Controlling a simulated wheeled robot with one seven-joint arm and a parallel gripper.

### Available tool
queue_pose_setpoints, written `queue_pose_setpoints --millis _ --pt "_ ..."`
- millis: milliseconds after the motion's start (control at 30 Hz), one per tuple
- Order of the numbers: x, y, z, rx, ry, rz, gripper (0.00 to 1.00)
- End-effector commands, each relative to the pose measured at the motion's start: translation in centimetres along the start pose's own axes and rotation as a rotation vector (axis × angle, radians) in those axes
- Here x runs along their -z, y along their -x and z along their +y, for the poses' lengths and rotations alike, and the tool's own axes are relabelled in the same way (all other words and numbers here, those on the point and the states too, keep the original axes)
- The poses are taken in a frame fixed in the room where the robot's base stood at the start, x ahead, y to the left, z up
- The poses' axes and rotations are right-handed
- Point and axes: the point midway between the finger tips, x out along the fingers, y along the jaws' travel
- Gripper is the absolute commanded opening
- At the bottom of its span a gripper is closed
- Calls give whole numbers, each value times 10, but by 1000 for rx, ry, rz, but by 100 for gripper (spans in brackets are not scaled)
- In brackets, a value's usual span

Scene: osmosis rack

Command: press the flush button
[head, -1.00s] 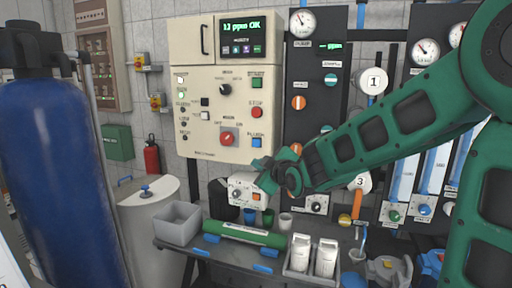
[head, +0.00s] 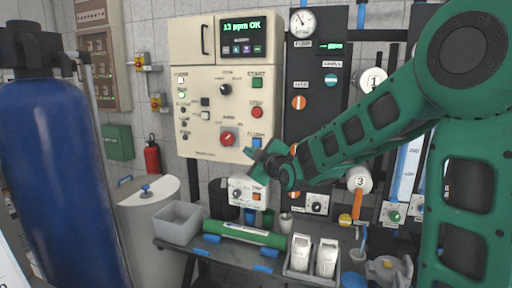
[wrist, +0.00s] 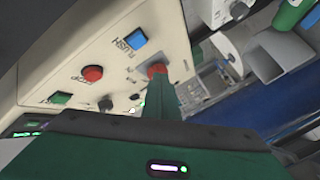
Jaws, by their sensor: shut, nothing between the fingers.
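The flush button (head: 257,142) is a small blue square at the lower right of the cream control panel (head: 205,138). In the wrist view it shows, with its label upside down, as a blue square (wrist: 137,40). My gripper (head: 258,157) is shut and empty, just below the flush button in the head view. In the wrist view the shut green fingers (wrist: 161,90) point at the panel, their tip beside the red rotary switch (wrist: 157,70) and apart from the blue button. Whether the tip touches the panel cannot be told.
The red stop button (head: 257,112) and green start button (head: 257,83) sit above the flush button. A small white box (head: 240,190) is below the panel. A bench with a grey bin (head: 178,222) and a green cylinder (head: 240,235) stands underneath. A blue tank (head: 65,180) is at left.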

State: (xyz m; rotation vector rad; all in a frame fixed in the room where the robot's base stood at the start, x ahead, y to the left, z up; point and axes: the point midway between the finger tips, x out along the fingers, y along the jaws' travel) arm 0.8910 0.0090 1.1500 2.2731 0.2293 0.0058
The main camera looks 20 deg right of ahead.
Motion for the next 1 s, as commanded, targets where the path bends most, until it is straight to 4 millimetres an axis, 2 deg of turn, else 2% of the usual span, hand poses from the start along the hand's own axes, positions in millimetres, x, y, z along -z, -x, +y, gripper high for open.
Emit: queue_pose_setpoints --millis 400,1000 --pt "-24 -32 24 -1 -1 -2 0" --pt "-28 -38 28 0 0 0 0"
